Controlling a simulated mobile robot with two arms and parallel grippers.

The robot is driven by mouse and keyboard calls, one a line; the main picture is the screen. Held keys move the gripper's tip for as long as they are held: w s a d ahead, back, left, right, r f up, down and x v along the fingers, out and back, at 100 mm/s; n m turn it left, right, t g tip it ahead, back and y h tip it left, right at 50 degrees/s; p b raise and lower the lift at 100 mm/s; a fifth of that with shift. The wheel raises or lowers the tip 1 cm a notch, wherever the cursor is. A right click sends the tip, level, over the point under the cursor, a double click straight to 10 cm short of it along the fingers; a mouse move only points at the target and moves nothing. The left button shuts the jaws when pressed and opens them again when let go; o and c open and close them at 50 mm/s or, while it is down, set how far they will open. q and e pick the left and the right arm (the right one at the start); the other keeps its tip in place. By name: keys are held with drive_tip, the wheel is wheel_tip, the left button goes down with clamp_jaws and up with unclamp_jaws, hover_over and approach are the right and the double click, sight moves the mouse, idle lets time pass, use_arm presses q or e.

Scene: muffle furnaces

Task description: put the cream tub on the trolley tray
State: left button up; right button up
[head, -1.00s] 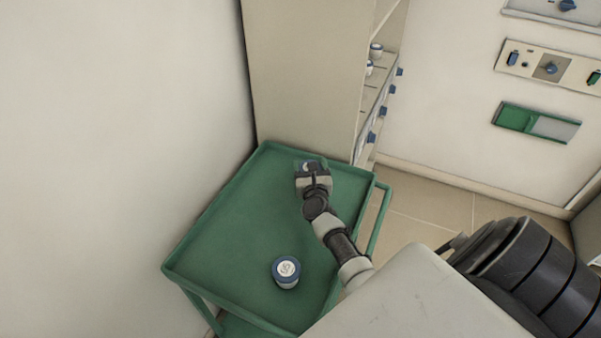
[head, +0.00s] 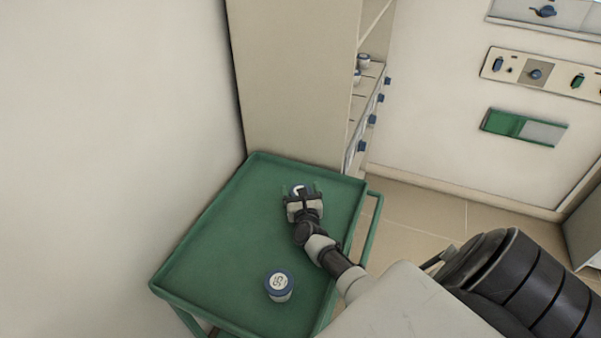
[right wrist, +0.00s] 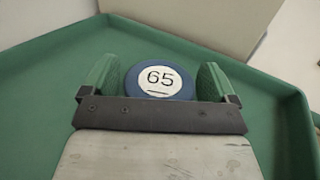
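A cream tub (head: 299,189) with a blue lid and a white label is at the far part of the green trolley tray (head: 215,245). The fingers are spread to the ends of the palm and look slightly apart from the lid. The tub appears to stand upright on the tray; its base is hidden. My left gripper is not in view.
Another blue-lidded tub (head: 279,285) stands on the near part of the tray. A cabinet (head: 295,80) with more tubs on a shelf (head: 363,62) stands behind the trolley. A wall is at the left. The tray's left part is clear.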

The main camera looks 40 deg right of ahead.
drive_tip(key=shift+o, duration=0.5)
drive_tip(key=shift+r, duration=0.1)
drive_tip(key=shift+r+p, duration=0.15)
drive_tip(key=shift+p, duration=0.2)
drive_tip(key=p+v, duration=0.1)
drive_tip(key=v, duration=0.6)
drive_tip(key=shift+s+a+p, duration=0.15)
drive_tip(key=shift+s+p, duration=0.05)
drive_tip(key=shift+p, duration=0.2)
